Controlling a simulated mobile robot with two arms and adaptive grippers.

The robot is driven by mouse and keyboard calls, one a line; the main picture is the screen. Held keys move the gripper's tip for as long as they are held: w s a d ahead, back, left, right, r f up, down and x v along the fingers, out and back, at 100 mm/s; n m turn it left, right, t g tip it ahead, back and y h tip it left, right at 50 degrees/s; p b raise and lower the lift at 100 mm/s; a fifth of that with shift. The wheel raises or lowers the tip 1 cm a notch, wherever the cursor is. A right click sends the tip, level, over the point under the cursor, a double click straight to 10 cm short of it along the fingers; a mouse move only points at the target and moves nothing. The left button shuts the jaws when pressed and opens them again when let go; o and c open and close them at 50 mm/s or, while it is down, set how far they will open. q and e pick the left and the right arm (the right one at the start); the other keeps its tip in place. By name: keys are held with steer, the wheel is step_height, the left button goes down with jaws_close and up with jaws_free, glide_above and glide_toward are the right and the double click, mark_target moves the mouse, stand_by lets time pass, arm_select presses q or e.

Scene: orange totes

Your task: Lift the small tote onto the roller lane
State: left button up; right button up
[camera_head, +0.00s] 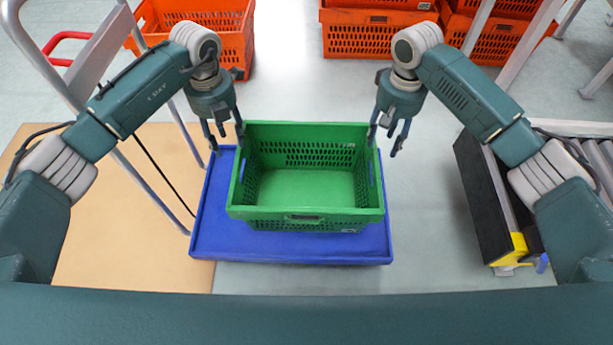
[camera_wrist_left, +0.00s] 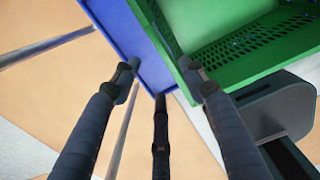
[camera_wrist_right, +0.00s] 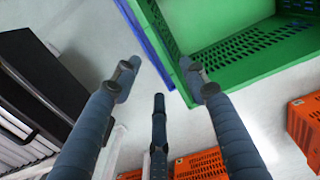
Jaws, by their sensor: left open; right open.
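The small tote is a green, empty, perforated crate (camera_head: 305,212). It sits upright on a blue cart deck (camera_head: 290,248). My left gripper (camera_head: 226,140) is open at the tote's left side, near its far left corner. My right gripper (camera_head: 390,138) is open at the tote's right side, near its far right corner. In the left wrist view, one finger overlaps the edge of the green tote (camera_wrist_left: 250,45); the right wrist view shows the same with the tote (camera_wrist_right: 255,50). Whether any finger touches the wall I cannot tell. The roller lane (camera_head: 500,195) stands at the right, partly hidden by my right arm.
Orange totes (camera_head: 215,45) stand at the back left, and more orange totes (camera_head: 375,38) are stacked at the back right. A grey metal cart handle (camera_head: 100,55) rises left of the blue deck. Bare floor (camera_head: 430,215) lies between tote and lane.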

mark_target(235, 162)
arm_select(q)
steer(key=shift+f, duration=0.1)
step_height(235, 162, down, 11)
steer(key=shift+d+r, duration=0.1)
steer(key=shift+r, duration=0.05)
arm_select(e)
step_height(235, 162, down, 11)
steer(key=shift+r, duration=0.1)
arm_select(q)
jaws_close()
arm_select(e)
jaws_close()
arm_select(q)
steer(key=shift+r, duration=0.1)
